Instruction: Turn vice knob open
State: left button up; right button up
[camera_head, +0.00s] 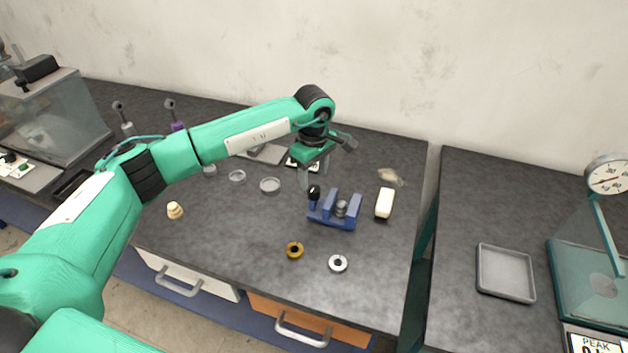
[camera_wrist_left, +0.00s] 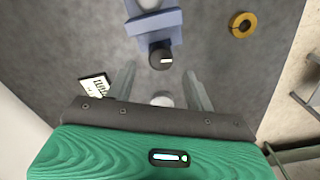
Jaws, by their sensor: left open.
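The blue vice (camera_head: 345,221) stands on the dark bench, with a silver round part (camera_head: 341,208) between its jaws. Its black knob (camera_head: 314,192) is at the vice's left end. In the left wrist view the vice (camera_wrist_left: 144,28) is at the top and the knob (camera_wrist_left: 160,56), with a white mark, points toward me. My left gripper (camera_head: 313,178) is open, beside and just behind the knob. In the wrist view its two fingers (camera_wrist_left: 160,72) are spread either side of the knob's line, with the knob slightly beyond the tips. My right gripper is not in view.
A white block (camera_head: 384,203) lies right of the vice. A gold ring (camera_head: 294,250) and a silver ring (camera_head: 338,263) lie in front. Glass dishes (camera_head: 270,185) are to the left. A second bench with a grey tray (camera_head: 505,272) stands beyond a gap at right.

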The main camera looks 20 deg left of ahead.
aim_at(314, 188)
pick_arm(q)
notch_tip(314, 188, down, 4)
jog(key=shift+s+r+p, duration=0.1)
jog(key=shift+r+p, duration=0.15)
jog(key=shift+p, duration=0.1)
jog(key=shift+f, duration=0.45)
jog(key=shift+c, duration=0.2)
jog(key=c, duration=0.7)
jog(key=shift+c, duration=1.1)
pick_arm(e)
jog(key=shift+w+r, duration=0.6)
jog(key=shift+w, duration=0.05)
